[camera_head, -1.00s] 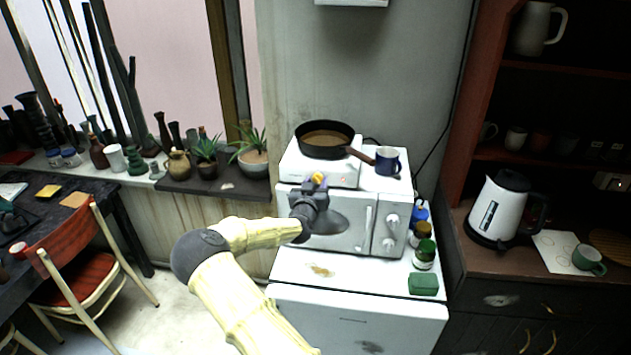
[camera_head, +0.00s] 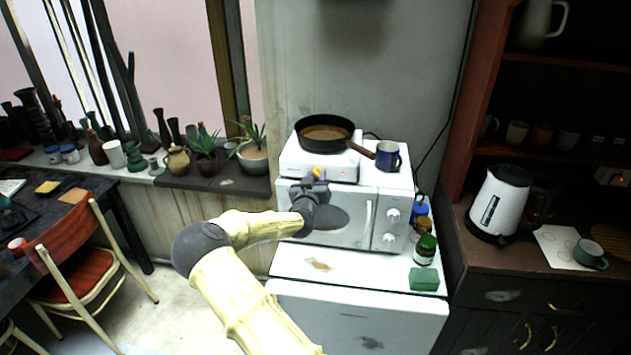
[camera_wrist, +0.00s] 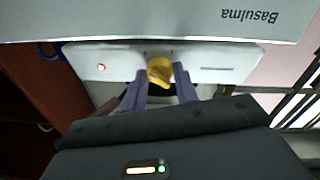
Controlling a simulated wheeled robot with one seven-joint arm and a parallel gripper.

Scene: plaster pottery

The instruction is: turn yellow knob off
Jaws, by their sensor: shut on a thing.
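The yellow knob (camera_head: 319,173) is on the front of the white hot plate (camera_head: 290,161), which stands on the microwave. It also shows in the wrist view (camera_wrist: 160,69), between my two purple fingers. My gripper (camera_head: 315,180) is shut on the yellow knob, with a finger on either side of it. A red light (camera_wrist: 101,67) glows on the hot plate's front panel in the wrist view. My gripper partly hides the knob in the head view.
A black pan (camera_head: 325,133) sits on the hot plate, its handle pointing right towards a blue mug (camera_head: 388,156). The white microwave (camera_head: 354,205) is below. Jars (camera_head: 425,249) and a green sponge (camera_head: 424,279) stand at its right.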

